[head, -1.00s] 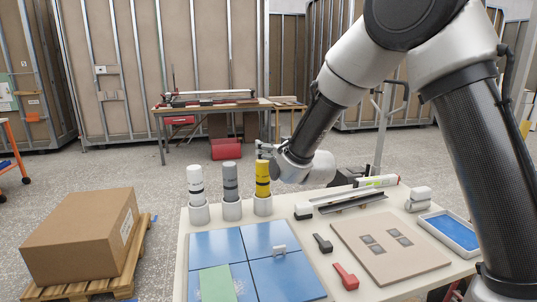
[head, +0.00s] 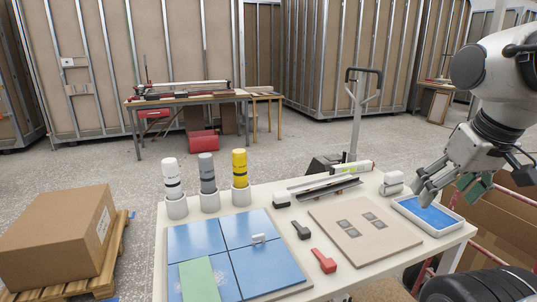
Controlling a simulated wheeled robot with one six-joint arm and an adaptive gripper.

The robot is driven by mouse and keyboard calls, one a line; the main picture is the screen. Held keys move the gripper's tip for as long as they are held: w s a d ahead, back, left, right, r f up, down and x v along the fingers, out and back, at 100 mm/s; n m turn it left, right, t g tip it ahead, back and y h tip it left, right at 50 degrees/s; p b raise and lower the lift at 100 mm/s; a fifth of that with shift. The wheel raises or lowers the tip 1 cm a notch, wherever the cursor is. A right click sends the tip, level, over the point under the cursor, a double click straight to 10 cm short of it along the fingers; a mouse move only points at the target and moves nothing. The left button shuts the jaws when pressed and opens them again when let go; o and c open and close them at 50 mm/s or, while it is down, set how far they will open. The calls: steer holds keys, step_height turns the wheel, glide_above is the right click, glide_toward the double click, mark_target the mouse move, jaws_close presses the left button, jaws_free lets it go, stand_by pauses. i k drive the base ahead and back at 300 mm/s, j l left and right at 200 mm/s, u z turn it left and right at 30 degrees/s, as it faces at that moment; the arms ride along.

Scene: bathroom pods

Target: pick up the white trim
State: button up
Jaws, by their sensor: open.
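A long, thin pale strip, which looks like the white trim (head: 313,180), lies near the back edge of the table, beside a darker grey metal profile (head: 332,191). A white tube with green and red marks lies at its right end. My gripper (head: 422,191) is at the right, over or near the shallow blue-lined tray (head: 455,229). It is open, and no object shows between its fingers. It is well to the right of the pale strip and apart from it.
White, grey and yellow bottles (head: 239,168) stand in cups at the back left. Blue tiles (head: 195,238), a red tool (head: 323,261), a dark tool (head: 300,230) and a beige board (head: 365,230) cover the front. A white block (head: 393,183) stands near the tray. A carton (head: 55,235) sits left.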

mark_target(304, 186)
steer(key=i+l+u, duration=0.2)
steer(key=l, duration=0.3)
steer(key=i+l+u, duration=0.15)
steer(key=l, duration=0.35)
steer(key=l+u, duration=0.2)
steer(key=l, duration=0.35)
